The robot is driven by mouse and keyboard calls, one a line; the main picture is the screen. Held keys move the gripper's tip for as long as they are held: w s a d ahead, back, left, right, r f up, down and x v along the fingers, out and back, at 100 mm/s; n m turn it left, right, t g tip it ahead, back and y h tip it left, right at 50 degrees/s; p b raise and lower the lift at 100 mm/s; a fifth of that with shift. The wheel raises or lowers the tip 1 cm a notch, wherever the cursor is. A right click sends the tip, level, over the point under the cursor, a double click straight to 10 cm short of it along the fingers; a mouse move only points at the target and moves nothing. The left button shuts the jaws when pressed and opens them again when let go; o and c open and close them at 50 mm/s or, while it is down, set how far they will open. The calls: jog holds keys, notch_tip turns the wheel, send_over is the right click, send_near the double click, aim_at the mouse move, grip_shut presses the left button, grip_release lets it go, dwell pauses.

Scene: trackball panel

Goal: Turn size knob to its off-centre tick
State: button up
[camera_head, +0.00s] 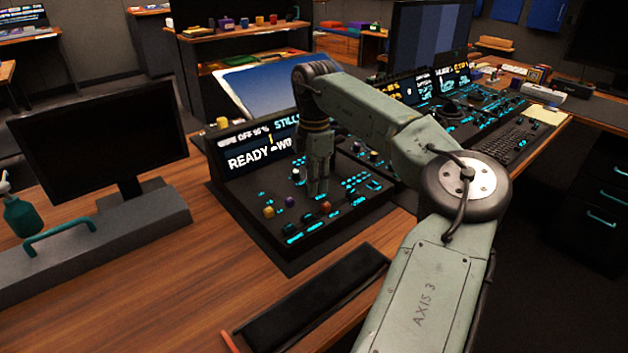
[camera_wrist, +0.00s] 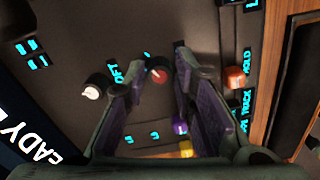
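My gripper (camera_head: 318,191) points down over the near panel in the head view. In the wrist view its two fingers (camera_wrist: 158,65) are spread apart. A dark red knob (camera_wrist: 158,74) with a pale pointer mark shows between the fingertips, with a visible gap to the right finger; whether the left finger touches it I cannot tell. No label reading "size" is legible, so I cannot tell for certain which knob is the size knob. The same knob is hidden behind the gripper in the head view. The tick marks around it are not clear.
A white-topped knob (camera_wrist: 92,92) stands left of the fingers and an orange knob (camera_wrist: 235,77) right of them. Purple (camera_wrist: 180,127) and yellow (camera_wrist: 186,150) knobs are nearby. The READY display (camera_head: 252,160) rises behind the panel. A monitor (camera_head: 100,130) stands at left.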

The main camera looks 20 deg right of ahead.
jog(key=shift+o, duration=1.3)
notch_tip(320, 180, up, 12)
jog(key=shift+r, duration=0.1)
